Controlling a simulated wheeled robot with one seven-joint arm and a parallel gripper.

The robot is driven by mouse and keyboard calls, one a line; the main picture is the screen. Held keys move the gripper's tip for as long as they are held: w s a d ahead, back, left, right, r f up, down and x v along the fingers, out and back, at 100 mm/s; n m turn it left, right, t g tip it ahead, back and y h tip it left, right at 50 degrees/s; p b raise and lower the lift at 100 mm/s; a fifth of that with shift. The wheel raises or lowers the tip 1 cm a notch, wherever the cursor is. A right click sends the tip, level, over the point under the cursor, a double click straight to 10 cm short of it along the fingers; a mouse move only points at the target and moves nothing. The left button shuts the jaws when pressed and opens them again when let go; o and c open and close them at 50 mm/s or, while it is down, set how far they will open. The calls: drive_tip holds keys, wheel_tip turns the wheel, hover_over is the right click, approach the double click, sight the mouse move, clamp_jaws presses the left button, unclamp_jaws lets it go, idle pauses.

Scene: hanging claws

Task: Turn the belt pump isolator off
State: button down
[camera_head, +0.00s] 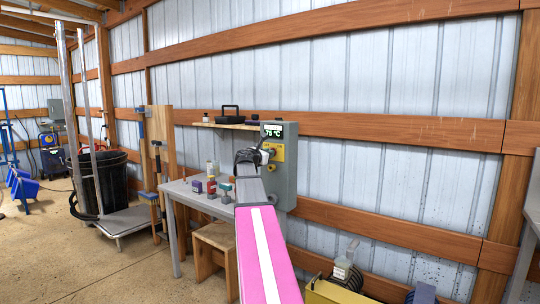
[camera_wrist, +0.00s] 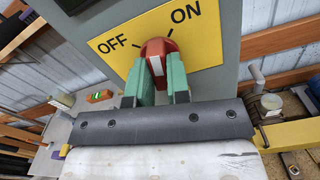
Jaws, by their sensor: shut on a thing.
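The isolator is a red rotary knob (camera_wrist: 157,48) with a white stripe, on a yellow plate (camera_wrist: 118,52) marked OFF at left and ON at right. In the wrist view my gripper (camera_wrist: 159,74) has its green fingers on both sides of the knob, shut on it. The knob's stripe lies between the fingers; which mark the knob points at is not clear. In the head view the grey control box (camera_head: 287,180) on the wall carries a display reading 75 °C and the yellow plate (camera_head: 277,153). My gripper (camera_head: 256,157) is at its front and hides the knob.
A shelf (camera_head: 225,125) holds a black case above. A yellow bin (camera_head: 330,292) sits low at right. Open floor lies at left.

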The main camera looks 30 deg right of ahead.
drive_tip(key=n, duration=0.5)
drive_tip(key=shift+n, duration=0.4)
drive_tip(key=n, duration=0.5)
drive_tip(key=c, duration=0.8)
unclamp_jaws()
drive_tip(key=shift+o, duration=0.2)
drive_tip(key=v, duration=0.6)
